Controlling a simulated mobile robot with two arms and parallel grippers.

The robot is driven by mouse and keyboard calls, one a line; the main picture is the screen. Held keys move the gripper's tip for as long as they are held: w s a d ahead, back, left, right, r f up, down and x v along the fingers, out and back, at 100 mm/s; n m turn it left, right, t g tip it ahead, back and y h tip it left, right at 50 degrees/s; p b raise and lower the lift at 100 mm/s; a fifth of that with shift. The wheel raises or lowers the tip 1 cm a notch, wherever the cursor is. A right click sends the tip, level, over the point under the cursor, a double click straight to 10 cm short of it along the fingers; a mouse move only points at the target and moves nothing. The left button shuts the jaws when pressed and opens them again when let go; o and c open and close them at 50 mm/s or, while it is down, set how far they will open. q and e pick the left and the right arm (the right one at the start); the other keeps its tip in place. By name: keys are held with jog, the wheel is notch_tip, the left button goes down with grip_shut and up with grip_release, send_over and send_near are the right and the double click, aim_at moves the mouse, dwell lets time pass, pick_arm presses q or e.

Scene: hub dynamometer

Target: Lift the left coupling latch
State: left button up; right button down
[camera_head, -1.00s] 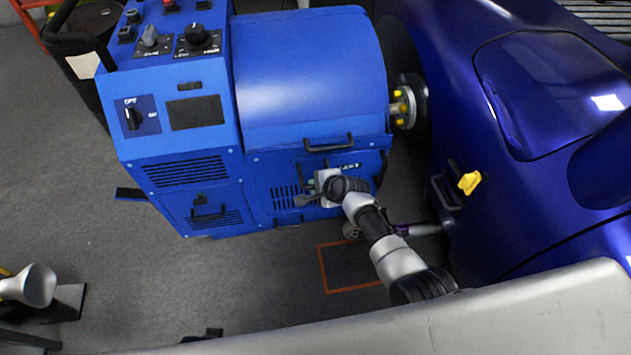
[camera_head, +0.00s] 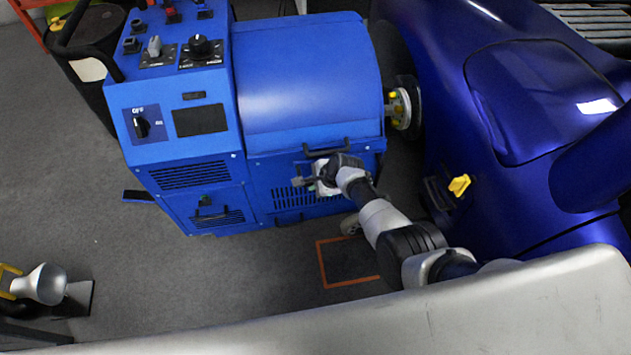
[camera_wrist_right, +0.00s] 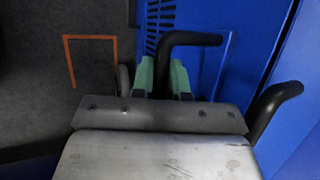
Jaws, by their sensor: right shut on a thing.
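My right gripper (camera_head: 308,181) is at the front panel of the blue dynamometer cabinet (camera_head: 300,75). In the right wrist view its green fingertips (camera_wrist_right: 160,78) are on both sides of a black bent bar handle (camera_wrist_right: 190,39), and it is shut on this handle. A round metal coupling (camera_head: 399,108) with yellow parts sits between the cabinet's right side and the blue car body. The coupling's latches are too small to tell apart, so I cannot say which is the left one. My left gripper is not in view.
The blue car (camera_head: 535,105) stands close to the cabinet's right side. Another black handle (camera_wrist_right: 275,105) is right of the gripper in the wrist view. An orange floor outline (camera_head: 322,268) lies in front. A silver lamp-like cone (camera_head: 42,284) stands bottom left.

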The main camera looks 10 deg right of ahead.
jog(key=shift+r+g, duration=0.15)
jog(key=shift+g, duration=0.15)
dwell(0.4)
jog(key=c, duration=1.4)
grip_release()
jog(key=shift+r, duration=0.1)
jog(key=p+v, duration=0.7)
jog(key=v, duration=0.3)
jog(key=shift+s+d+r, duration=0.15)
jog(key=shift+d+r, duration=0.05)
jog(key=shift+r, duration=0.1)
